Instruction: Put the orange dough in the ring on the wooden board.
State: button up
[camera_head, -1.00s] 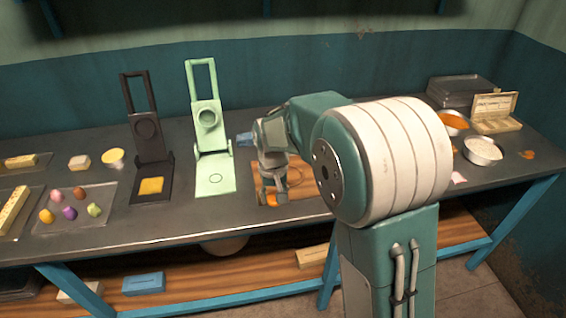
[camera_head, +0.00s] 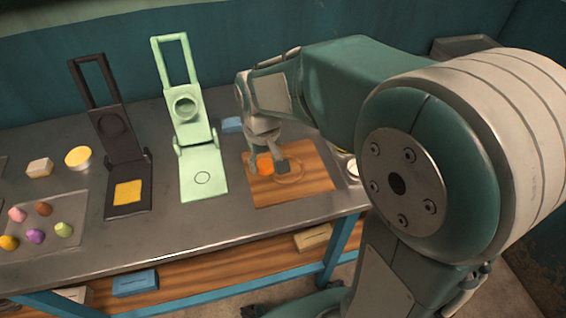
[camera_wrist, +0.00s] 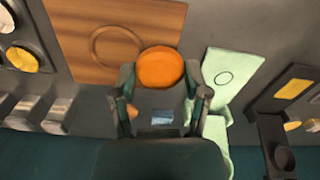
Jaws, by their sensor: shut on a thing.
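The orange dough (camera_head: 265,164) is a rounded lump held between the fingers of my gripper (camera_head: 268,167). In the wrist view the dough (camera_wrist: 160,67) sits between both fingertips of my gripper (camera_wrist: 160,82), which is shut on it. The wooden board (camera_head: 308,188) lies on the table, with a ring outline (camera_head: 290,178) on it; the ring (camera_wrist: 117,29) also shows in the wrist view. The dough is over the left part of the board, to the left of the ring's centre. How high it is above the board I cannot tell.
A mint-green press (camera_head: 205,178) stands open left of the board, and a black press (camera_head: 128,200) with a yellow square beyond it. A tray (camera_head: 70,232) of several coloured dough lumps is at far left. A blue block (camera_head: 231,124) lies behind the board.

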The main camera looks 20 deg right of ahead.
jog(key=w+d+f, duration=0.6)
jog(key=shift+f, duration=0.3)
jog(key=shift+w+d+f, duration=0.1)
jog(key=shift+w+f, duration=0.15)
jog(key=shift+f, duration=0.15)
jog(key=f, duration=0.2)
jog(key=d+f, duration=0.1)
jog(key=shift+w+f, duration=0.2)
jog(key=shift+f, duration=0.15)
jog(key=shift+a, duration=0.1)
jog(key=shift+a, duration=0.1)
jog(key=o, duration=1)
